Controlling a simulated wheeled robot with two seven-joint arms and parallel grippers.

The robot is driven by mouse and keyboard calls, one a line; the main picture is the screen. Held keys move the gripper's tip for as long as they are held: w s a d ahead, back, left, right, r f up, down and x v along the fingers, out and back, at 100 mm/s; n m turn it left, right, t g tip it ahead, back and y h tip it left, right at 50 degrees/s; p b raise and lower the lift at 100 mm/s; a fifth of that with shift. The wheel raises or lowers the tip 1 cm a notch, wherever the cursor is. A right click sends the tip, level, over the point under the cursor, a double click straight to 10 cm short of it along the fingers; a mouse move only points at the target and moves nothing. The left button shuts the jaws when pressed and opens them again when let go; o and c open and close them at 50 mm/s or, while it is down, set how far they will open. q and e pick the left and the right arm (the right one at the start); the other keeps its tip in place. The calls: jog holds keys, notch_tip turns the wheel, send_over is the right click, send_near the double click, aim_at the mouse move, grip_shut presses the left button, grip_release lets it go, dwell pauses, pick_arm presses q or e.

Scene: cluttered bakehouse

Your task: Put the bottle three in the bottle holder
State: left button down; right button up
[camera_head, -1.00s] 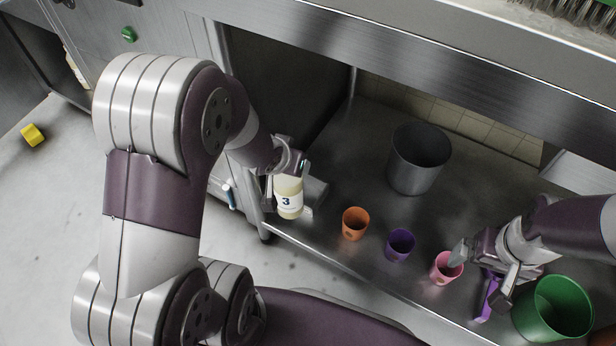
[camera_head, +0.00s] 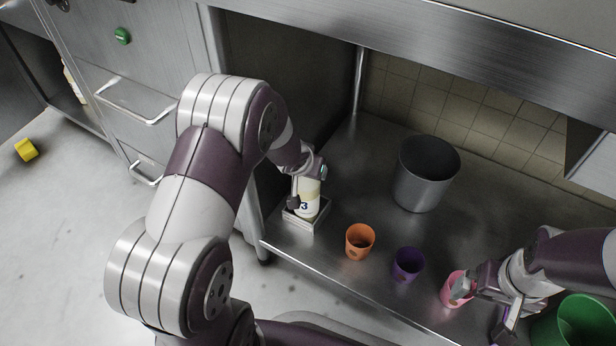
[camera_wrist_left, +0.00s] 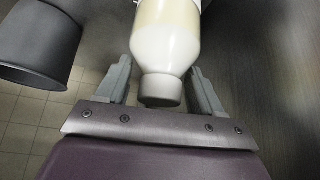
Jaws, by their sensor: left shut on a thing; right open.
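The bottle three (camera_head: 309,193), cream with a white label and a dark "3", stands roughly upright at the left end of the steel shelf. Its lower end is in or just over the bottle holder (camera_head: 302,222), a small square metal box; the holder's front wall hides the base, so I cannot tell whether it touches bottom. My left gripper (camera_head: 306,180) is shut on the bottle's upper part. In the left wrist view the bottle (camera_wrist_left: 166,40) shows with its cap end between the fingers (camera_wrist_left: 160,88). My right gripper (camera_head: 483,308) is open beside the pink cup.
An orange cup (camera_head: 360,243), a purple cup (camera_head: 408,264) and a pink cup (camera_head: 453,289) stand along the shelf's front edge. A grey pot (camera_head: 425,175) stands behind them. A green container (camera_head: 580,325) is at the lower right. A steel post and panel rise behind the holder.

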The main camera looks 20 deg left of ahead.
pick_arm(q)
jog(key=shift+p, duration=0.3)
jog(key=c, duration=0.6)
grip_release()
jog(key=shift+f, duration=0.2)
jog(key=o, duration=0.5)
jog(key=shift+r, duration=0.1)
jog(key=shift+c, duration=0.2)
pick_arm(e)
jog(key=shift+f, duration=0.2)
pick_arm(q)
jog(key=p+v, duration=0.8)
jog(key=v, duration=0.5)
jog(key=s+d+r+g, duration=0.2)
jog(key=s, duration=0.5)
jog(key=s+d+r+g, duration=0.1)
jog(key=s+d+g, duration=0.1)
jog(key=s, duration=0.4)
jog(key=shift+s+d+r+m+g+b, duration=0.3)
jog(key=shift+s+r+m+g, duration=0.1)
jog(key=shift+g, duration=0.1)
pick_arm(e)
notch_tip(320, 180, up, 8)
jog(key=shift+f, duration=0.2)
